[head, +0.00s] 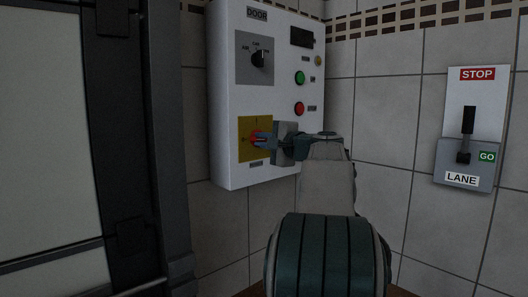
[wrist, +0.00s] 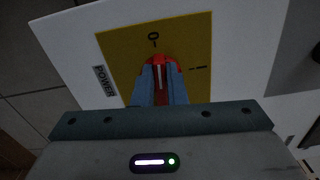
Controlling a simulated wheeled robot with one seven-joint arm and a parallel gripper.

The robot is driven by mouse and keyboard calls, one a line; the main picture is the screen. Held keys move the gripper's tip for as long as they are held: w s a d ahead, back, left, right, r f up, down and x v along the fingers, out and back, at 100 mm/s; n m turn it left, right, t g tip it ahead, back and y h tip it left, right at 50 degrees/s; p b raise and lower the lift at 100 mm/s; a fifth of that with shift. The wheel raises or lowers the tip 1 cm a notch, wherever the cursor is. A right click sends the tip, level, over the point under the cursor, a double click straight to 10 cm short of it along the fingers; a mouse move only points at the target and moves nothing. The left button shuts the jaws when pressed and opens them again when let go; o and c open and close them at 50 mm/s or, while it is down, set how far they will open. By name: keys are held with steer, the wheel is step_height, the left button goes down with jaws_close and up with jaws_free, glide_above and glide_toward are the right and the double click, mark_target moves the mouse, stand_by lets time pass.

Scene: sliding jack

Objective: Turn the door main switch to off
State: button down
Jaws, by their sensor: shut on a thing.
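The door control box (head: 228,100) is a white wall panel with a DOOR label at the top. Its main switch is a red rotary knob (head: 256,138) on a yellow plate (head: 247,124) low on the panel. In the wrist view the knob (wrist: 163,66) sits between the blue fingers of my gripper (wrist: 160,82), on the yellow plate (wrist: 118,50) with marks 0 and I. A pale line on the knob runs roughly up the picture, towards the 0 side. My gripper (head: 262,140) is shut on the knob. The fingers hide part of the knob.
A black selector knob (head: 259,59), a green button (head: 300,78) and a red button (head: 299,108) are higher on the panel. A LANE lever box (head: 466,150) with STOP and GO labels is on the tiled wall at right. A dark-framed door (head: 130,130) stands at left.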

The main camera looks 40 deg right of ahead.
steer(key=shift+f+n+b, duration=0.15)
steer(key=shift+n+b, duration=0.35)
steer(key=shift+n, duration=0.2)
steer(key=c, duration=1.5)
jaws_free()
steer(key=shift+o, duration=0.2)
steer(key=s+d+p, duration=0.1)
steer(key=s, duration=1.3)
steer(key=shift+w, duration=0.15)
